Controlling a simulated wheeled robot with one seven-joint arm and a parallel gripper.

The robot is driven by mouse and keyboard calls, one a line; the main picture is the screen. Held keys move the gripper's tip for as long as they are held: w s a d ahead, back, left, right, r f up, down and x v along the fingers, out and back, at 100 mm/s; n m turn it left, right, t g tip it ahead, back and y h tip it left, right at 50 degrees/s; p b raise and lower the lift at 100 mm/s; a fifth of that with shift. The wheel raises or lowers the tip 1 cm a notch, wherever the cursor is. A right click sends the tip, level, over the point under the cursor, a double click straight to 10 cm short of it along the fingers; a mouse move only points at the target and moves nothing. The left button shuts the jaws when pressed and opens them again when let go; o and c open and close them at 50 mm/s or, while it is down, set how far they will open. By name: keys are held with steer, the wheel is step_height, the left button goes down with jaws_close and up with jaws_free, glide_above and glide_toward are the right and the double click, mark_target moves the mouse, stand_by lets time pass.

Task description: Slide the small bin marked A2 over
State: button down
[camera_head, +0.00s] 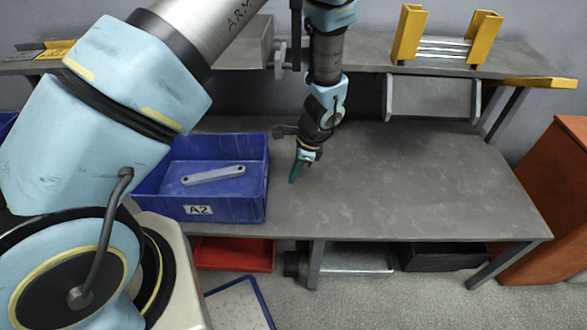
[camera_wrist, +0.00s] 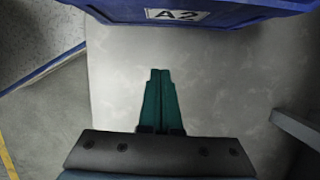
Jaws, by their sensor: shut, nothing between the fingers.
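The blue bin marked A2 (camera_head: 238,208) stands on the left part of the grey workbench (camera_head: 420,180), near its front edge. A light grey bracket (camera_head: 213,175) lies inside it. In the wrist view the bin's label side (camera_wrist: 225,18) shows at the top edge. My gripper (camera_head: 293,180) is over the bench just right of the bin, apart from it, pointing down. Its green fingers (camera_wrist: 160,75) are together with nothing between them, and a strip of bench shows between their tips and the bin.
A raised back shelf carries a yellow-ended rack (camera_head: 445,50). The bench right of my gripper is clear. A red tray (camera_head: 235,255) and a black bin (camera_head: 440,257) sit below the bench. An orange cabinet (camera_head: 555,205) stands at the right.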

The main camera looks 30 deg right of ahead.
steer(key=x, duration=0.5)
steer(key=shift+a+f, duration=0.15)
steer(key=shift+f, duration=0.15)
steer(key=shift+w+a+r+p, duration=0.15)
steer(key=shift+w+a, duration=0.2)
steer(key=shift+a, duration=0.2)
steer(key=shift+w+a+f+p, duration=0.15)
steer(key=shift+w+a, duration=0.15)
steer(key=shift+a, duration=0.2)
steer(key=shift+w+a, duration=0.4)
steer(key=shift+a, duration=0.25)
